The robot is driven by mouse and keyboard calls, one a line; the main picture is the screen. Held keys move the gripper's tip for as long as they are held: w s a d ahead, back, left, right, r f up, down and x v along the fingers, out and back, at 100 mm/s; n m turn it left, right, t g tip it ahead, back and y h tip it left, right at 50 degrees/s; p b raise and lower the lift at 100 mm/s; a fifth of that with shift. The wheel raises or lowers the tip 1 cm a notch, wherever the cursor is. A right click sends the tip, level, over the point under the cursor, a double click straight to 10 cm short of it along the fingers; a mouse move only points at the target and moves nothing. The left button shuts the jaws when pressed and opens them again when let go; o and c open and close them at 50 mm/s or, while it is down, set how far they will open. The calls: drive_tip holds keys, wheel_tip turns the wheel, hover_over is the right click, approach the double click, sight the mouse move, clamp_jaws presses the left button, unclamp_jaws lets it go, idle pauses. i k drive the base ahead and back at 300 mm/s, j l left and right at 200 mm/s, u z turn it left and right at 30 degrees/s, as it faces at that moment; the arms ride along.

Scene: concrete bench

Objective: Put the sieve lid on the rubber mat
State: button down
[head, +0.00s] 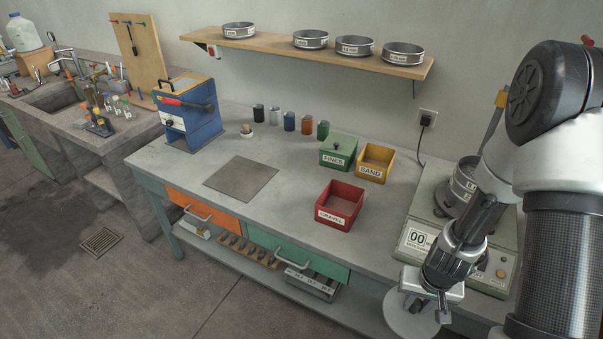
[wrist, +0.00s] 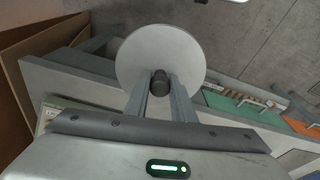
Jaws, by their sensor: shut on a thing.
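The sieve lid is a round, flat grey disc with a dark knob, at the lower right of the head view (head: 401,319) and at the top middle of the wrist view (wrist: 160,42). My gripper (head: 436,308) is shut on the lid's knob; its two fingers flank the knob in the wrist view (wrist: 160,88). The lid is held in the air near the bench's front edge, partly hidden by the gripper in the head view. The rubber mat (head: 240,178) is a bare dark grey square on the bench, left of the gripper and farther back.
On the bench (head: 290,210), a red GRAVEL bin (head: 340,206), green FINES box (head: 337,152) and yellow SAND bin (head: 376,162) stand between mat and arm. A sieve shaker (head: 420,240) is at right. A blue machine (head: 188,112) and several small cups stand behind the mat.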

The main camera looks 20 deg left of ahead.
sight(241, 176)
drive_tip(key=i+j, duration=0.15)
drive_tip(key=j, duration=0.5)
drive_tip(key=i+j+z, duration=0.1)
drive_tip(key=j, duration=0.6)
drive_tip(key=i+j+z, duration=0.1)
drive_tip(key=j, duration=0.55)
drive_tip(key=i+j, duration=0.2)
drive_tip(key=j, duration=0.5)
drive_tip(key=i+j+z, duration=0.1)
drive_tip(key=j, duration=0.6)
drive_tip(key=i+j, duration=0.1)
drive_tip(key=j, duration=0.55)
drive_tip(key=i+z, duration=0.05)
